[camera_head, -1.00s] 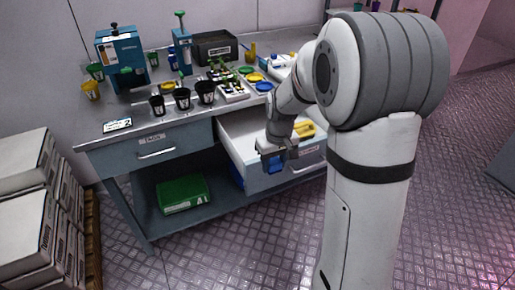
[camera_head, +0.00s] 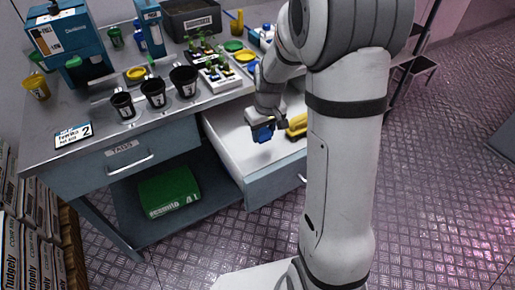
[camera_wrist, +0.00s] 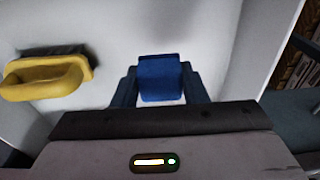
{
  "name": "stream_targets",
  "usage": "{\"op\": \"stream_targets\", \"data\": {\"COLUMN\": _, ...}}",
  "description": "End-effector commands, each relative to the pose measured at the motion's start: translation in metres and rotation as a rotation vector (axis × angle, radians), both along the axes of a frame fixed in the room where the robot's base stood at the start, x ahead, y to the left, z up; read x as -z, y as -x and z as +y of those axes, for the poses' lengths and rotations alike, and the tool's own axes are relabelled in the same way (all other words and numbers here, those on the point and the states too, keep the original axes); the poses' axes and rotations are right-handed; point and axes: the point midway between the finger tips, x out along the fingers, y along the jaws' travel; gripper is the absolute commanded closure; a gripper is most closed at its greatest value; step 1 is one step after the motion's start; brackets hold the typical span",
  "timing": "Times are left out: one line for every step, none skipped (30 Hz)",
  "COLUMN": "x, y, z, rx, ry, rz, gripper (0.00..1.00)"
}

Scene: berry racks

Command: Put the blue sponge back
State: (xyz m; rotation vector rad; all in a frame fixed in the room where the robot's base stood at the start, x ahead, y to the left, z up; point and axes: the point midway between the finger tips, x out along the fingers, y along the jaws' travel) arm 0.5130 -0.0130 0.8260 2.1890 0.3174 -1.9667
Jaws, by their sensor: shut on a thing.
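The blue sponge (camera_wrist: 160,80) is between the fingers of my gripper (camera_wrist: 158,88) in the wrist view. In the head view the sponge (camera_head: 263,133) hangs below my gripper (camera_head: 266,122), over the open white drawer (camera_head: 232,138). My gripper is shut on the sponge. The drawer's pale floor shows beneath it in the wrist view. A yellow-handled brush (camera_wrist: 45,78) lies in the drawer to the left of the sponge in the wrist view; in the head view it shows to the right (camera_head: 298,125), partly hidden by my arm.
The bench top holds several black cups (camera_head: 154,91), a tray of small plants (camera_head: 219,72), a dark bin (camera_head: 192,19) and blue dispensers (camera_head: 62,40). A closed drawer labelled TAGS (camera_head: 130,162) is left of the open one. A green box (camera_head: 169,193) sits on the lower shelf.

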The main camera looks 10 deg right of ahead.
Motion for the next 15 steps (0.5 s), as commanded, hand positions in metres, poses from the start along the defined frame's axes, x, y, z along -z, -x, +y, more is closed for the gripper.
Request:
{"op": "stream_targets", "data": {"x": 0.012, "y": 0.000, "z": 0.002, "rx": -0.004, "ry": 0.000, "rz": 0.004, "gripper": 0.79}}
{"op": "stream_targets", "data": {"x": 0.017, "y": 0.000, "z": 0.003, "rx": -0.007, "ry": 0.000, "rz": 0.004, "gripper": 0.79}}
{"op": "stream_targets", "data": {"x": 0.024, "y": 0.000, "z": 0.005, "rx": -0.009, "ry": 0.000, "rz": 0.003, "gripper": 0.79}}
{"op": "stream_targets", "data": {"x": 0.028, "y": 0.000, "z": 0.006, "rx": -0.011, "ry": -0.001, "rz": 0.004, "gripper": 0.79}}
{"op": "stream_targets", "data": {"x": 0.031, "y": 0.000, "z": 0.006, "rx": -0.013, "ry": -0.001, "rz": 0.003, "gripper": 0.79}}
{"op": "stream_targets", "data": {"x": 0.034, "y": 0.000, "z": 0.007, "rx": -0.016, "ry": 0.000, "rz": 0.001, "gripper": 0.79}}
{"op": "stream_targets", "data": {"x": 0.036, "y": 0.000, "z": 0.008, "rx": -0.017, "ry": 0.000, "rz": 0.001, "gripper": 0.79}}
{"op": "stream_targets", "data": {"x": 0.038, "y": 0.000, "z": 0.009, "rx": -0.019, "ry": -0.001, "rz": 0.001, "gripper": 0.79}}
{"op": "stream_targets", "data": {"x": 0.040, "y": 0.000, "z": 0.010, "rx": -0.020, "ry": 0.000, "rz": 0.002, "gripper": 0.79}}
{"op": "stream_targets", "data": {"x": 0.043, "y": 0.000, "z": 0.010, "rx": -0.021, "ry": 0.000, "rz": 0.003, "gripper": 0.79}}
{"op": "stream_targets", "data": {"x": 0.046, "y": 0.000, "z": 0.010, "rx": -0.022, "ry": 0.000, "rz": 0.003, "gripper": 0.79}}
{"op": "stream_targets", "data": {"x": 0.051, "y": 0.000, "z": 0.011, "rx": -0.023, "ry": 0.000, "rz": 0.002, "gripper": 0.79}}
{"op": "stream_targets", "data": {"x": 0.056, "y": 0.000, "z": 0.011, "rx": -0.024, "ry": -0.001, "rz": 0.003, "gripper": 0.79}}
{"op": "stream_targets", "data": {"x": 0.061, "y": 0.000, "z": 0.011, "rx": -0.024, "ry": 0.000, "rz": 0.004, "gripper": 0.79}}
{"op": "stream_targets", "data": {"x": 0.067, "y": 0.000, "z": 0.012, "rx": -0.025, "ry": 0.000, "rz": 0.003, "gripper": 0.79}}
